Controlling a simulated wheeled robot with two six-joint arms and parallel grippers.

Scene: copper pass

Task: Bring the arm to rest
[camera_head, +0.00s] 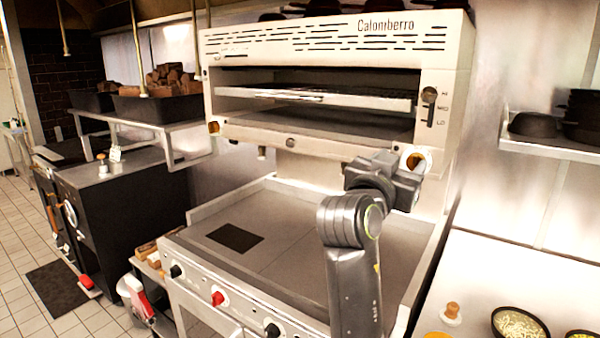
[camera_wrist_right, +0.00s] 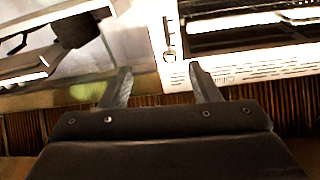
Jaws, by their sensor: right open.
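My right arm rises in front of the flat griddle (camera_head: 300,235) in the head view. Its wrist end is near the lower right corner of the salamander grill (camera_head: 290,142), and its fingertips are hidden there. In the right wrist view my right gripper (camera_wrist_right: 165,86) is open, with two separate fingers and nothing between them. The pale salamander (camera_wrist_right: 265,68) shows beyond the right finger, tilted in that view. I cannot tell whether the gripper touches it. My left gripper is not in view.
A steel shelf with dark pans (camera_head: 532,125) is on the right wall. Below it, bowls of food (camera_head: 518,324) stand on a pale counter (camera_head: 500,270). A black bin (camera_head: 150,108) sits on a rack at left. The griddle top is mostly clear, with one dark patch.

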